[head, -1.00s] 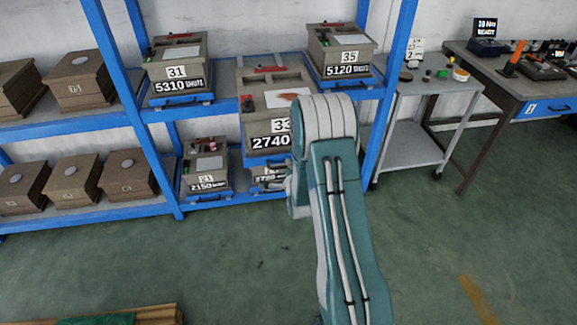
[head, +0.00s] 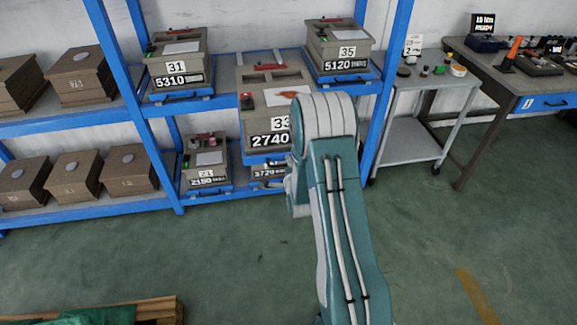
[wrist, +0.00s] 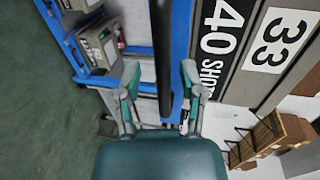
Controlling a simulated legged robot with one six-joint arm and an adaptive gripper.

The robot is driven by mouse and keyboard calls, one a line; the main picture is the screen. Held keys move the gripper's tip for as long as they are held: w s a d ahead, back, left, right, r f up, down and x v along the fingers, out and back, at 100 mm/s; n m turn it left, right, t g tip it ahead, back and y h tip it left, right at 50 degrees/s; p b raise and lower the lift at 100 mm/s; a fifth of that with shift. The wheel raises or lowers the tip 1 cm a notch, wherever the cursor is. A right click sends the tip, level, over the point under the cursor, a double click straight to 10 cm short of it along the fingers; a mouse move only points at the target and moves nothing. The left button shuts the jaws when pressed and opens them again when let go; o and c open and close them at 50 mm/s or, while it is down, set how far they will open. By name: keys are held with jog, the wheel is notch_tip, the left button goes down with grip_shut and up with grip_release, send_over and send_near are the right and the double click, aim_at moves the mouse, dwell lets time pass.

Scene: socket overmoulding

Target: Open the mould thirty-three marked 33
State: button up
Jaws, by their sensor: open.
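The head view hides my gripper behind the arm.
Mould 31 (head: 176,50) and mould 35 (head: 338,45) flank it on the shelf; smaller moulds (head: 206,162) sit below. Blue uprights (head: 388,95) bound the bay. A grey trolley (head: 410,145) and a workbench (head: 520,85) stand right. The green floor (head: 240,260) is open.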

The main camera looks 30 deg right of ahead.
jog(key=v, duration=1.2)
jog(key=s+a+r+n+g+y, duration=0.1)
jog(key=a+r+n+g, duration=0.1)
jog(key=a+r+n, duration=0.35)
jog(key=s+a+r+n+g+y, duration=0.25)
jog(key=r+n, duration=0.35)
jog(key=r, duration=0.4)
jog(key=s+a+r+n+g, duration=0.2)
jog(key=s+a+r+n, duration=0.1)
jog(key=s, duration=0.6)
jog(key=s+a+r+n+g, duration=0.3)
jog(key=s+r+n, duration=0.3)
jog(key=s, duration=0.4)
jog(key=shift+s+n+y, duration=0.2)
jog(key=shift+n+y, duration=0.15)
